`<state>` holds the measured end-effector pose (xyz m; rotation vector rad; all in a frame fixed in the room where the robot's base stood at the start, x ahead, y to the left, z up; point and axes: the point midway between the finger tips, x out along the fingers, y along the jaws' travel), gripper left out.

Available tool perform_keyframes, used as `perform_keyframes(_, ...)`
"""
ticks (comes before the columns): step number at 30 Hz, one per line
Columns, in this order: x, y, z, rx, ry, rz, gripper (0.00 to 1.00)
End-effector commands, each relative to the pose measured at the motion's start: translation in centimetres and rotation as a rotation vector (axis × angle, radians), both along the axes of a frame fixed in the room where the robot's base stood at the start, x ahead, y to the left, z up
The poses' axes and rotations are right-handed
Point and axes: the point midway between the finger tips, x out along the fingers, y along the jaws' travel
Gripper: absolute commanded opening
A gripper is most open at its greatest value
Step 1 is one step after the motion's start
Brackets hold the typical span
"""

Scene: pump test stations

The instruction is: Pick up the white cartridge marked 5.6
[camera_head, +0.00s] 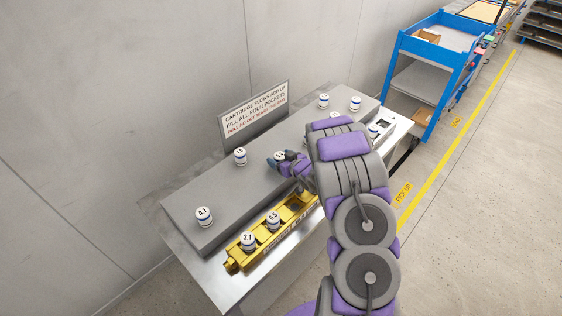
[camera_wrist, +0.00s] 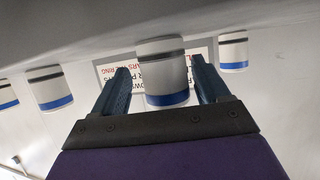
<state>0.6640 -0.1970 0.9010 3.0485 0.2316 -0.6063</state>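My gripper (camera_head: 285,162) is open, low over the grey raised block. In the wrist view, my gripper (camera_wrist: 162,88) has one finger on each side of a white cartridge (camera_wrist: 166,75) with a blue band and a dark band. Gaps show between the fingers and it. In the head view this cartridge (camera_head: 279,155) is partly hidden by my fingers, and its marking cannot be read clearly. Other white cartridges stand on the block: one marked 4.1 (camera_head: 204,216), one farther along (camera_head: 240,155), and more at the far end (camera_head: 324,101). I cannot read 5.6 on any.
A yellow tray (camera_head: 232,265) on the table's front side holds cartridges marked 3.1 (camera_head: 248,241) and apparently 6.5 (camera_head: 273,220). A sign (camera_head: 255,110) stands behind the block. A blue cart (camera_head: 437,65) is at the back right. Open floor lies right.

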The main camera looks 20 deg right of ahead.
Motion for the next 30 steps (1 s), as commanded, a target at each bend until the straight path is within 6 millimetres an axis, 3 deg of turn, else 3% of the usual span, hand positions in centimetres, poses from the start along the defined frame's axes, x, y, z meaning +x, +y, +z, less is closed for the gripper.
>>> perform_keyframes(2,0.01,0.15,0.04,-0.002,0.0,0.001,0.67)
perform_keyframes(18,0.0,-0.07,-0.07,0.001,0.001,0.001,0.16)
perform_keyframes(30,0.01,-0.01,0.69,-0.001,0.001,0.001,0.15)
